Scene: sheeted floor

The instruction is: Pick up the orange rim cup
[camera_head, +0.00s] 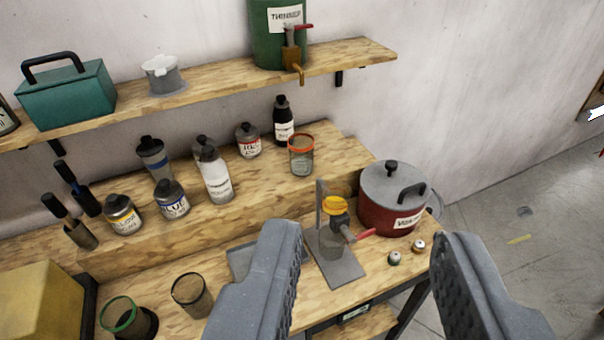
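The orange rim cup (301,158) is a clear cup with an orange band around its top. It stands upright near the right end of the raised wooden step at the back of the bench. My gripper (365,245) is open and empty in the foreground, its two grey fingers wide apart. The cup is beyond and above the fingers in the picture, apart from them, and fully visible.
A dark bottle (283,122) and a red-labelled jar (248,141) stand near the cup. A metal dispenser stand (338,258) and a red pot (393,200) are in front of it. A wooden shelf (214,86) with a green tank (272,48) hangs above.

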